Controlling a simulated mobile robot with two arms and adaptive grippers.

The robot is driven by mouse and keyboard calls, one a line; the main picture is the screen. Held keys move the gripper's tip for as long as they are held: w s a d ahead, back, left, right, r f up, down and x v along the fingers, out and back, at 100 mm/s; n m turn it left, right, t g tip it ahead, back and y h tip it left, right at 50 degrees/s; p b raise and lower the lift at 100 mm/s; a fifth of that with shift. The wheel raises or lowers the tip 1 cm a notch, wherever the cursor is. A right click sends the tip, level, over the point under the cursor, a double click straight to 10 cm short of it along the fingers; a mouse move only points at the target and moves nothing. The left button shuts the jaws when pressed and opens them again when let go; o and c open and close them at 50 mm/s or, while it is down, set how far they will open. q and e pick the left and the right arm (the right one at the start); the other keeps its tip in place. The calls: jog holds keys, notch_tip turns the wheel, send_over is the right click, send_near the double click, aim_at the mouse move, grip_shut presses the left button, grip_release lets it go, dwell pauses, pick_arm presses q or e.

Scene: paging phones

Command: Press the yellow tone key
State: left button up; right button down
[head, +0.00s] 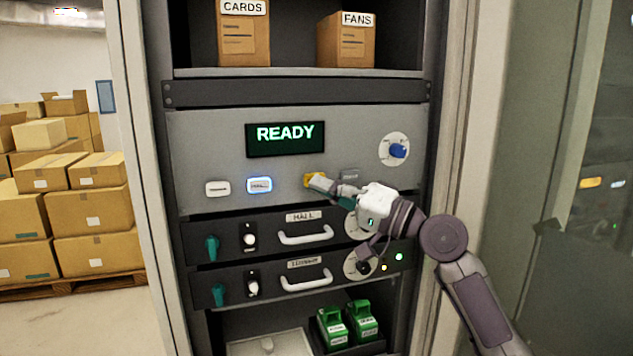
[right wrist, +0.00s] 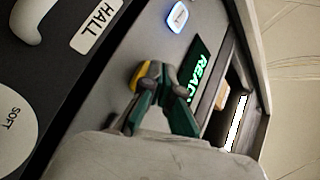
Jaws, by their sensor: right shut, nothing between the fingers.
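The yellow tone key (head: 314,180) sits on the grey panel, below and right of the display (head: 286,139), which reads READY in green. My right gripper (head: 325,184) is shut and empty, with its fingertips at the yellow key and covering part of it. In the right wrist view the shut fingers (right wrist: 153,84) reach the yellow key (right wrist: 137,76); I cannot tell whether they touch it. My left gripper is not in view.
A white key (head: 217,189), a blue-lit key (head: 259,185) and a grey key (head: 350,175) share the panel, with a blue knob (head: 398,151) at right. Below are drawers with handles (head: 306,236) and green items (head: 333,327). Boxes (head: 90,211) stand at left.

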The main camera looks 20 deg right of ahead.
jog(key=shift+w, duration=0.35)
dwell(0.3)
jog(key=shift+s, duration=0.5)
jog(key=shift+s, duration=0.15)
jog(key=shift+s+d+p, duration=0.1)
jog(key=shift+s+p, duration=0.3)
jog(key=shift+s, duration=2.45)
